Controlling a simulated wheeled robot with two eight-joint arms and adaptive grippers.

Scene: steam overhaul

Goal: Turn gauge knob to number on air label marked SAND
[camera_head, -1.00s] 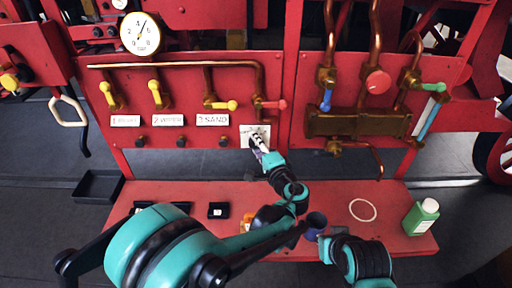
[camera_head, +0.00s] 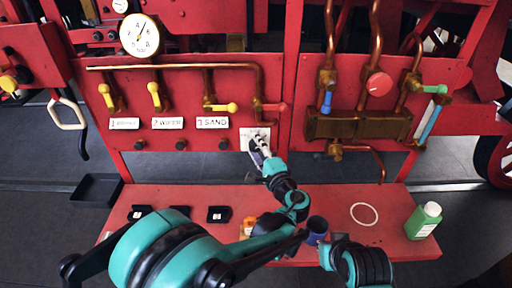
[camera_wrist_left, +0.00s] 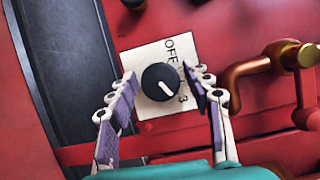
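The gauge knob (camera_wrist_left: 160,82) is a round black dial with a white pointer line, on a square white plate (camera_wrist_left: 150,52). The plate reads OFF at the top and 3 at the lower right in the left wrist view. The pointer slants to the lower right; the exact mark it meets is unclear. My left gripper (camera_wrist_left: 162,88) is open, one finger on each side of the knob, without clear contact. The SAND label (camera_head: 212,122) reads 3 SAND.
Labels 1 (camera_head: 124,123) and 2 (camera_head: 168,122) sit left of SAND, with yellow-handled valves above and black knobs below. A copper pipe with a red handle (camera_head: 277,107) is close above the gripper. A green bottle (camera_head: 423,219) and blue cup (camera_head: 317,229) stand on the red shelf.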

